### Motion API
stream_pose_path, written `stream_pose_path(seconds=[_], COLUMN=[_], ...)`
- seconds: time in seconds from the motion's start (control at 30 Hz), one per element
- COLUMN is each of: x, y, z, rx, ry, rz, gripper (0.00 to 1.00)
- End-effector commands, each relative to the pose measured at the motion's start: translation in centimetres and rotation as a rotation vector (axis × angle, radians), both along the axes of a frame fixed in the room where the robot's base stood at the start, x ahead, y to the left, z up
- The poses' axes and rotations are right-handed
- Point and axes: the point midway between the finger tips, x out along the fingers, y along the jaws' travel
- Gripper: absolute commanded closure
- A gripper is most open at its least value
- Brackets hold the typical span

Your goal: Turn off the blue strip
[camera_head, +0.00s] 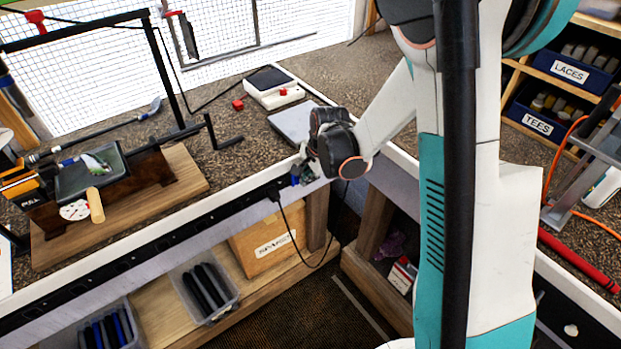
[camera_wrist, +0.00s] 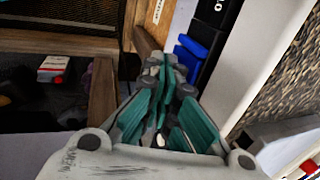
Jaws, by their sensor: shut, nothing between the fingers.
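A long black strip (camera_head: 150,245) with outlets or switches runs along the front edge of the bench. A black cord plugs into it near its right end. In the wrist view the black strip (camera_wrist: 210,40) shows with a blue block-like part (camera_wrist: 190,50) at its near end. I cannot tell whether that part is a switch or its position. A small bluish patch also shows by my gripper (camera_head: 302,172) in the head view. In the wrist view my gripper (camera_wrist: 163,68) has its teal fingers together and empty, beside the blue part; contact is unclear.
The bench top holds a wooden board (camera_head: 130,210) with a clamp-like fixture, a white box with a red button (camera_head: 274,88) and a grey plate (camera_head: 292,122). Below are a cardboard box (camera_head: 268,240) and bins of grips. The cord (camera_head: 315,262) hangs beneath my gripper.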

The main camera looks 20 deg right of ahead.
Motion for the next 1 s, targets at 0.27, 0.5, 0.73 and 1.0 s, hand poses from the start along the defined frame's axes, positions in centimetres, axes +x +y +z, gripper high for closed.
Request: stream_pose_path(seconds=[0.27, 0.5, 0.73, 1.0], x=[0.6, 0.6, 0.6, 0.6], y=[0.2, 0.2, 0.2, 0.2], z=[-0.9, -0.5, 0.3, 1.1], rx=[0.0, 0.0, 0.0, 0.0], ry=[0.0, -0.001, -0.001, -0.001], rz=[0.0, 0.0, 0.0, 0.0], gripper=[1.0, 1.0, 1.0, 1.0])
